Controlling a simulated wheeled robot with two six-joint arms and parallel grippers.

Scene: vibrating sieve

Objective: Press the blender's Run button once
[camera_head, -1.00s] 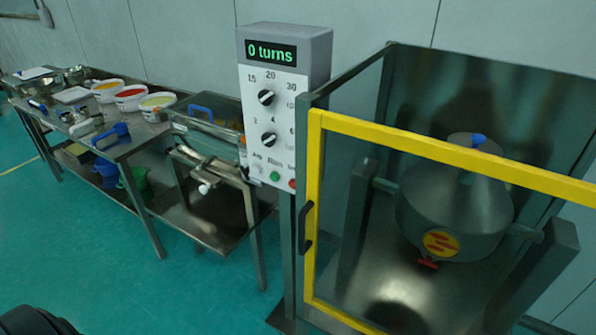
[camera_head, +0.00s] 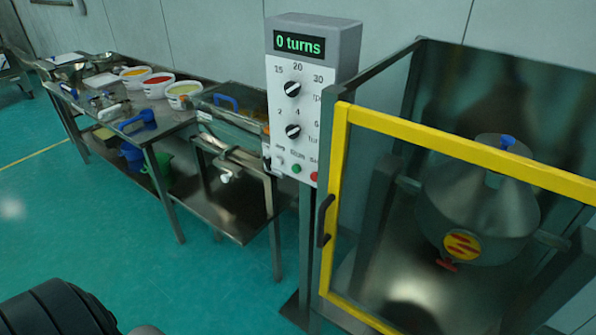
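The blender's control panel (camera_head: 295,112) stands on a post left of the guarded blender. Its display (camera_head: 299,43) reads "0 turns" in green. Two black knobs sit below the display. The green Run button (camera_head: 296,168) is low on the panel, with a red button (camera_head: 314,176) to its right. The grey blender vessel (camera_head: 478,210) hangs behind the yellow-framed guard door (camera_head: 338,190), which looks shut. A dark rounded part, likely of my own arm, shows at the bottom left. Neither gripper is in view.
A steel table (camera_head: 160,128) with bowls of coloured powder (camera_head: 158,85) and tools runs along the wall at the left. A steel stand with a clear-lidded box (camera_head: 228,118) is beside the panel. Green floor (camera_head: 215,275) in front is clear.

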